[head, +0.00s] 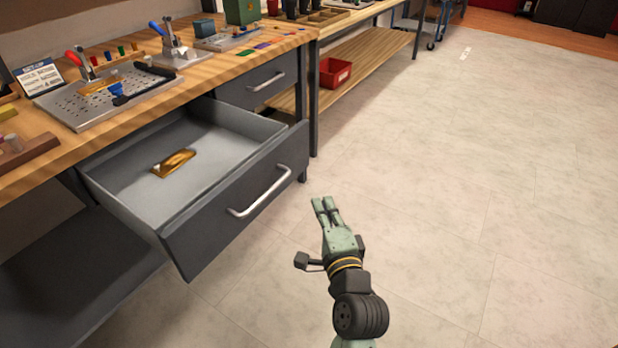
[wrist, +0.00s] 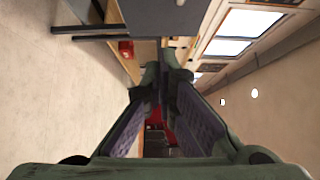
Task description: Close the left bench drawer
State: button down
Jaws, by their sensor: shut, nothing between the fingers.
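The left bench drawer (head: 203,221) is pulled well out from under the wooden bench top in the head view. Its grey front carries a silver bar handle (head: 262,192), and a brass-coloured piece (head: 174,163) lies inside on its floor. My gripper (head: 325,202) is shut and empty, in front of the drawer and to the right of its handle, apart from it. In the wrist view the fingers (wrist: 167,80) point forward with their tips together. A dark panel shows at the top of the wrist view, but I cannot tell which part of the bench it is.
A second drawer (head: 258,82) with its own silver handle sits behind, apparently shut. The bench top (head: 200,85) carries a perforated metal plate (head: 115,97), clamps and small parts. A red bin (head: 335,73) stands on a low shelf. The tiled floor (head: 470,180) to the right is clear.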

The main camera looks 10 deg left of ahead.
jog(key=shift+s+a+b+x, duration=0.25)
jog(key=shift+a+x, duration=0.2)
jog(key=shift+x, duration=1.65)
jog(key=shift+s+a+b+x, duration=0.15)
jog(key=shift+a+b+x, duration=0.3)
jog(key=shift+x, duration=1.6)
jog(key=shift+s+a+b+x, duration=0.25)
jog(key=shift+a+x, duration=0.2)
jog(key=shift+x, duration=1.65)
